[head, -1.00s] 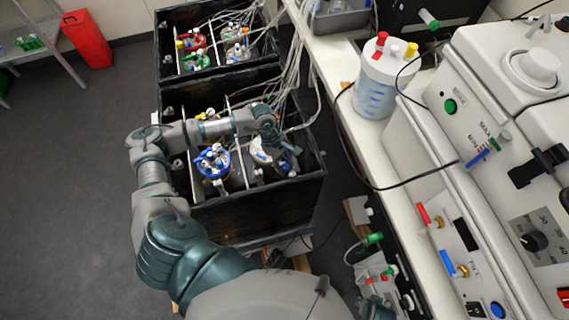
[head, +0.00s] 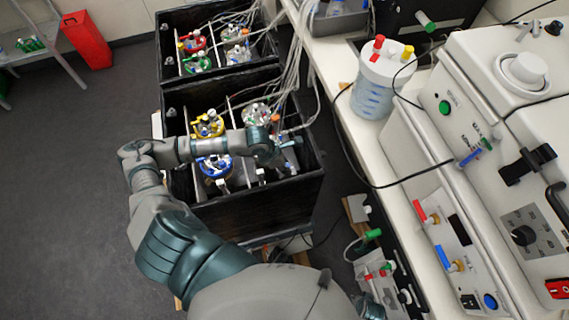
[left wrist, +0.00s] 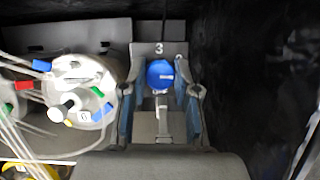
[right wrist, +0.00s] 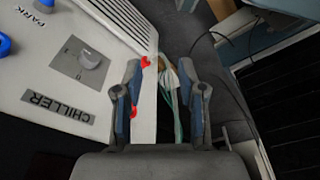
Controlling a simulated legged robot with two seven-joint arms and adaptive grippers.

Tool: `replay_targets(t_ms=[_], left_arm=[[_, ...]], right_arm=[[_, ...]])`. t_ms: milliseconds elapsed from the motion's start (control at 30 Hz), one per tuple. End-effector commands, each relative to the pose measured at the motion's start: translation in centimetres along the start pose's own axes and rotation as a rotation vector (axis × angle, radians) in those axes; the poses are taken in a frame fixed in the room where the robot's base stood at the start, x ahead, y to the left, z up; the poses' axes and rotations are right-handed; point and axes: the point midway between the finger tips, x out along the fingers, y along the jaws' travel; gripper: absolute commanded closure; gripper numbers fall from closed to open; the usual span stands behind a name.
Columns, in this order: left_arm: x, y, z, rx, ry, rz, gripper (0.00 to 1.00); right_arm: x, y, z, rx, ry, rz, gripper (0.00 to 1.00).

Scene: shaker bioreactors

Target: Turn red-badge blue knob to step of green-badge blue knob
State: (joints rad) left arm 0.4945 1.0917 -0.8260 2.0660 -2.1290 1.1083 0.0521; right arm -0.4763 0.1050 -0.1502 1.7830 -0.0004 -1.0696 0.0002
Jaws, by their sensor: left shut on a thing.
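A round blue knob (left wrist: 160,74) sits beneath a number 3 in the left wrist view. My left gripper (left wrist: 155,92) has one finger on each side of it and is shut on it. I see no red or green badge beside it, and its step is unclear. In the head view my left gripper (head: 284,152) is low in the front right compartment of the near black box, and the knob cannot be made out. My right gripper (right wrist: 160,82) is open, beside a panel marked CHILLER (right wrist: 58,112). No second blue knob with a green badge can be identified.
The near black box (head: 262,212) has dark walls close to my left gripper. Vessels with a blue ring (head: 214,166) and a yellow ring (head: 207,125) stand in its other compartments, with tubes above. A white capped vessel (left wrist: 80,88) is left of the knob. White machines (head: 490,130) fill the right.

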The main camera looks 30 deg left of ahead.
Motion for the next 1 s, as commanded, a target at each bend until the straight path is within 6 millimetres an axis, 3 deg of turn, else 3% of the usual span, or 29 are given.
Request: replay_targets(t_ms=[500, 1000], left_arm=[[0.03, -0.10, -0.04, -0.393, 0.003, 0.166, 1.00], [0.08, -0.15, -0.08, -0.532, 0.005, 0.223, 1.00]], right_arm=[[0.72, -0.01, 0.29, -0.001, -0.002, 0.000, 0.60], [0.90, -0.03, 0.43, -0.001, -0.004, 0.000, 0.60]])
